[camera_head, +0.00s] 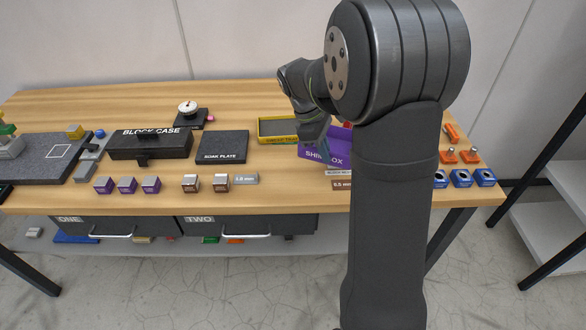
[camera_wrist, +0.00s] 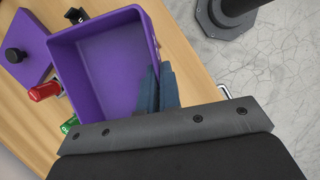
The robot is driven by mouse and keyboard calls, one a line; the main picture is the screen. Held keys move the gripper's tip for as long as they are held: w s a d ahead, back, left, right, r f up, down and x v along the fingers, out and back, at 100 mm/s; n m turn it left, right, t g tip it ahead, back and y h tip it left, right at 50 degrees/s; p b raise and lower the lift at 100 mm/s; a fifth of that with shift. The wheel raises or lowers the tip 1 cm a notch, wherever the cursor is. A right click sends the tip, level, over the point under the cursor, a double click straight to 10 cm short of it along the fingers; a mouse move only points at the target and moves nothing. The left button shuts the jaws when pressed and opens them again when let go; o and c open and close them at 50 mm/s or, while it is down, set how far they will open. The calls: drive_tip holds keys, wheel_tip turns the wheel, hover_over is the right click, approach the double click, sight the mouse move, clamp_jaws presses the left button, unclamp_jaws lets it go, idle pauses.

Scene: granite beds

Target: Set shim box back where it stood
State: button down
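The shim box (camera_head: 340,148) is an open purple box with its name on the front, at the right part of the bench, partly hidden behind my arm. In the wrist view the shim box (camera_wrist: 100,60) looks empty inside. My gripper (camera_head: 321,152) reaches down at the box's front left. In the wrist view my gripper's blue-grey fingers (camera_wrist: 157,82) are close together, one inside and one outside the box wall, shut on it. I cannot tell whether the box touches the bench. A purple lid with a black knob (camera_wrist: 14,55) lies beside it.
A yellow-rimmed tray (camera_head: 278,130) stands just left of the box. The soak plate (camera_head: 223,146) and block case (camera_head: 150,144) lie farther left. Small blocks line the front edge. A red object (camera_wrist: 44,91) stands close to the box. Blue and orange parts (camera_head: 461,178) are right of my arm.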

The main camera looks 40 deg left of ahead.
drive_tip(key=s+a+f, duration=0.1)
drive_tip(key=a+f, duration=0.1)
drive_tip(key=s+a+f, duration=0.1)
drive_tip(key=a, duration=0.2)
drive_tip(key=s+a+f, duration=0.1)
drive_tip(key=a+f, duration=0.1)
drive_tip(key=a, duration=0.1)
drive_tip(key=shift+s+a+f, duration=0.25)
drive_tip(key=shift+s+f, duration=0.05)
drive_tip(key=shift+s, duration=0.1)
drive_tip(key=shift+f, duration=2.05)
drive_tip(key=shift+f, duration=0.2)
drive_tip(key=c, duration=1.6)
unclamp_jaws()
drive_tip(key=shift+c, duration=0.2)
drive_tip(key=v, duration=1.2)
drive_tip(key=shift+r, duration=0.2)
